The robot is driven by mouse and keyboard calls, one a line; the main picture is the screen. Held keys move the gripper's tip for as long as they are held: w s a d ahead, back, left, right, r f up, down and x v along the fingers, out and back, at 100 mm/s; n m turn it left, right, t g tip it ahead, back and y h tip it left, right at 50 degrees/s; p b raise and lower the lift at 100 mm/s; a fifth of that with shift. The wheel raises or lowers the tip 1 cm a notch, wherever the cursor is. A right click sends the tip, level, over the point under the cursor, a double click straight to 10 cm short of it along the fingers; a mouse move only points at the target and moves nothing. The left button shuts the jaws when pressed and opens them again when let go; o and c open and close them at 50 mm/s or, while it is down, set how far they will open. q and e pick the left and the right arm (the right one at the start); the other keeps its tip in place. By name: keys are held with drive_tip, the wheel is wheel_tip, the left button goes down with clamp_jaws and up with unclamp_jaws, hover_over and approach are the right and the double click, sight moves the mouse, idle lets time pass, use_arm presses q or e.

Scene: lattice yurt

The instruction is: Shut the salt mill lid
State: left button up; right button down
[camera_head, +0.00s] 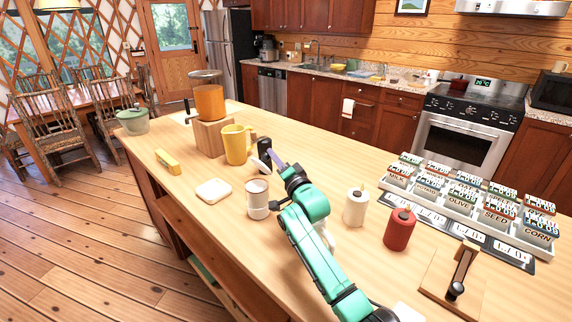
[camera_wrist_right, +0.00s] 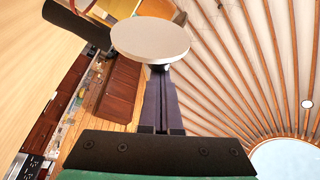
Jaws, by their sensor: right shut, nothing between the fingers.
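A small pale mill with a see-through middle (camera_head: 258,205) stands on the counter in the head view, which I take for the salt mill. My right gripper (camera_head: 275,160) is shut and empty beside the disc; contact cannot be told. It also shows in the right wrist view (camera_wrist_right: 159,75). My left gripper is not in view.
A black object (camera_head: 265,146) and a yellow mug (camera_head: 236,145) stand close behind the disc. A wooden box with an orange top (camera_head: 210,103) is farther left. A pale square (camera_head: 213,191) lies left of the mill.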

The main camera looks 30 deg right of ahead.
sight(265, 161)
drive_tip(key=a+n, duration=0.1)
drive_tip(key=n+y, duration=0.1)
drive_tip(key=n, duration=0.1)
drive_tip(key=shift+s+a+t+b, duration=0.3)
drive_tip(key=shift+a+t, duration=0.05)
drive_tip(key=shift+t, duration=0.05)
drive_tip(key=shift+s+a+f, duration=0.15)
drive_tip(key=shift+s+a, duration=0.1)
drive_tip(key=shift+a, duration=0.55)
